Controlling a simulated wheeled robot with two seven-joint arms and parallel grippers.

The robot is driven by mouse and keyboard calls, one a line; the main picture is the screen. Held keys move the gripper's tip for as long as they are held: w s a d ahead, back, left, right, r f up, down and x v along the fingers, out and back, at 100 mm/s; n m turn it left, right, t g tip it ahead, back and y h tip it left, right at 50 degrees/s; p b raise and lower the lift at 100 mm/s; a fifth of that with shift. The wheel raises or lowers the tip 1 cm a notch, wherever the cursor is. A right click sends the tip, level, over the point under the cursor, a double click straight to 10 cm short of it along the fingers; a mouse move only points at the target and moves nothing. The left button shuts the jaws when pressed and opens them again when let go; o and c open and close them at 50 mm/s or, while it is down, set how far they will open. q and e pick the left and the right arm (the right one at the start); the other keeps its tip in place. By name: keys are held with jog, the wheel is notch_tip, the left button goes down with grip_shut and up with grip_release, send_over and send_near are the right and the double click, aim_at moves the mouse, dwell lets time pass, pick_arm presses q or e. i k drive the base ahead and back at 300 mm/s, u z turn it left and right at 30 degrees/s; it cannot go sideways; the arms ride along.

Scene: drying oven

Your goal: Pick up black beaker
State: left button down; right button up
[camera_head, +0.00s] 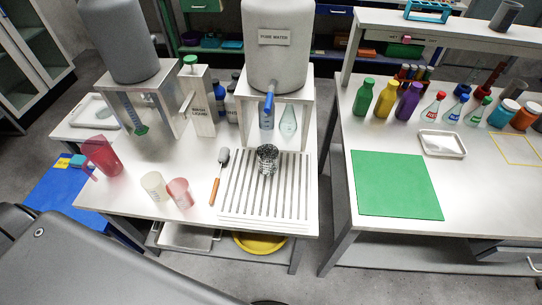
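A dark grey-black, speckled beaker (267,158) stands upright on the slatted white drain rack (238,205) on the left table. It is the one on this table that best fits the black beaker, though its surface is too small to tell clearly. Nothing touches it from above. Neither of my grippers shows in the head view. A large grey shape at the lower left looks like part of my own body.
A brush with an orange handle (215,182) lies left of the rack. A cream beaker (155,186), a pink beaker (179,193) and a red pitcher (101,155) stand further left. The pure water tank (278,50) rises behind. The green mat (395,184) on the right table is bare.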

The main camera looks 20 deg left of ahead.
aim_at(268, 154)
jog(key=z, duration=2.4)
jog(key=i, duration=1.5)
jog(key=u, duration=3.5)
jog(key=i, duration=0.5)
